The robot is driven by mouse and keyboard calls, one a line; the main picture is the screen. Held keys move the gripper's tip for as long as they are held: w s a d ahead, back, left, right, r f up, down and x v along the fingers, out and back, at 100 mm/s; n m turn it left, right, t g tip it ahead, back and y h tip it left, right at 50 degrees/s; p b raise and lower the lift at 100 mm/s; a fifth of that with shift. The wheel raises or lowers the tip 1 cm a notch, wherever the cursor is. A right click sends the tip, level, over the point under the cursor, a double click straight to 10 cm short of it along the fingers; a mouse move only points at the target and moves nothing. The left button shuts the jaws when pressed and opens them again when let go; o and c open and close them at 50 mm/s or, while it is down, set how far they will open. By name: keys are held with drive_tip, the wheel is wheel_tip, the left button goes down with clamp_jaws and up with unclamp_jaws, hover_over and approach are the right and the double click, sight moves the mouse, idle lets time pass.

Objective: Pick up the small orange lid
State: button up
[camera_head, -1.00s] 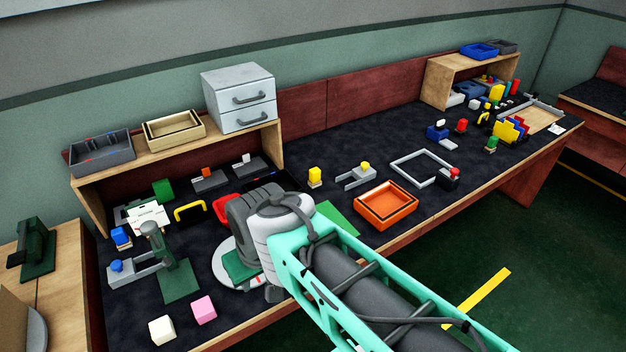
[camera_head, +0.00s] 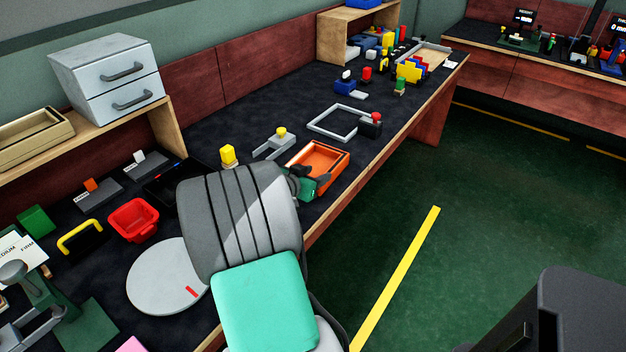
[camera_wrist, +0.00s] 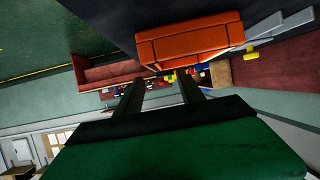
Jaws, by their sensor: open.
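The only orange lid-like thing that I can make out is a shallow, square orange piece with a raised rim (camera_head: 327,158), lying on the dark bench top near its front edge. In the wrist view the orange piece (camera_wrist: 190,45) is seen from the side, beyond the fingertips and a little above them in the picture. My gripper (camera_wrist: 160,88) is open, with nothing between its two dark fingers. In the head view my gripper (camera_head: 305,182) is at the near side of the orange piece, partly hidden behind my arm. I cannot tell whether it touches the piece.
A grey bracket with a yellow knob (camera_head: 270,147) and a yellow block (camera_head: 228,155) stand to the left of the orange piece. A grey square frame (camera_head: 318,128) lies behind it. A red bin (camera_head: 133,220) and a pale round disc (camera_head: 160,280) are nearer.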

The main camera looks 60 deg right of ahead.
sight(334, 167)
drive_tip(key=x, duration=0.5)
drive_tip(key=s+x, duration=0.1)
drive_tip(key=x, duration=0.2)
drive_tip(key=shift+d+r, duration=0.15)
drive_tip(key=shift+d, duration=0.1)
drive_tip(key=shift+a, duration=0.1)
clamp_jaws()
